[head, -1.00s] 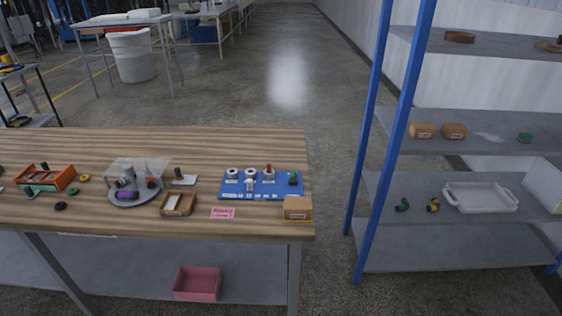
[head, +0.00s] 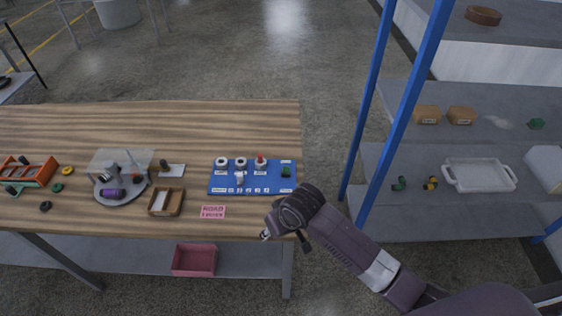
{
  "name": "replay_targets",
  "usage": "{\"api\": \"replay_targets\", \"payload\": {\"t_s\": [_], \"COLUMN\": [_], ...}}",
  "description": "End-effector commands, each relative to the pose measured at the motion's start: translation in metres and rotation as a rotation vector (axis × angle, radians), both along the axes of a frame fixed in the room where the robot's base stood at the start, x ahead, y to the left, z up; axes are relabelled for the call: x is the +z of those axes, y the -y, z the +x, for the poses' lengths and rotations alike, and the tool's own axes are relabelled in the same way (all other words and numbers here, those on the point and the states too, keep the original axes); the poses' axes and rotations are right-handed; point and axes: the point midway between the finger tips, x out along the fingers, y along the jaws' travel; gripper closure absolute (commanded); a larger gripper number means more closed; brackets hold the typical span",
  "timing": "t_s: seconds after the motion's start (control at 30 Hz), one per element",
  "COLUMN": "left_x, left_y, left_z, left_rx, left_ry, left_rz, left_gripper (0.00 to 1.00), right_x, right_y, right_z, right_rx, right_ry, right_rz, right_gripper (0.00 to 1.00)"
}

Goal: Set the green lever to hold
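The green lever (head: 286,171) is at the right end of the blue panel (head: 250,190) on the wooden table in the head view. It is small, and the text of its labels is too small to read. The panel also carries two white round knobs, a red-topped control (head: 261,161) and a white lever (head: 239,178). My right gripper (head: 268,234) is at the table's front right corner, in front of and below the panel, apart from the green lever. Its fingers are small and dark, so their opening is unclear. My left gripper is out of view.
A pink sign (head: 213,212) and a wooden tray (head: 166,202) lie left of my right gripper. A round grey tray (head: 122,194) with a clear cover is further left. A blue-posted shelf (head: 382,120) stands to the right. The back of the table is clear.

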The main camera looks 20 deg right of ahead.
Motion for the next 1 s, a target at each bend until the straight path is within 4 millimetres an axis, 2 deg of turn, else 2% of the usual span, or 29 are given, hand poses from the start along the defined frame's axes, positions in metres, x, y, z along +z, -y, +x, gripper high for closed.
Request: {"api": "replay_targets", "payload": {"t_s": [0.33, 0.47, 0.6, 0.7, 0.87, 1.0], "left_x": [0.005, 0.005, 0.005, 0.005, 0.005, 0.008], "left_y": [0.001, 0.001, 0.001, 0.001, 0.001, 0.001], "left_z": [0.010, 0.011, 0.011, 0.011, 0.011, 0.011], "left_rx": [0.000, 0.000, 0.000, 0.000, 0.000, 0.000], "left_ry": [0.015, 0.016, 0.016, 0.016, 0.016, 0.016], "left_rz": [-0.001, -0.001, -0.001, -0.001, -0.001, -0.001], "left_gripper": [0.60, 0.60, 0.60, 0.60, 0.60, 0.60], "right_x": [0.030, 0.041, 0.060, 0.071, 0.077, 0.068], "right_y": [0.012, 0.032, 0.061, 0.078, 0.089, 0.090], "right_z": [0.057, 0.094, 0.135, 0.154, 0.165, 0.169], "right_rx": [-0.038, -0.094, -0.179, -0.226, -0.260, -0.263], "right_ry": [0.012, 0.019, 0.032, 0.040, 0.043, 0.041], "right_rz": [-0.047, -0.082, -0.119, -0.134, -0.142, -0.141], "right_gripper": [0.64, 0.64, 0.64, 0.64, 0.64, 0.64]}}
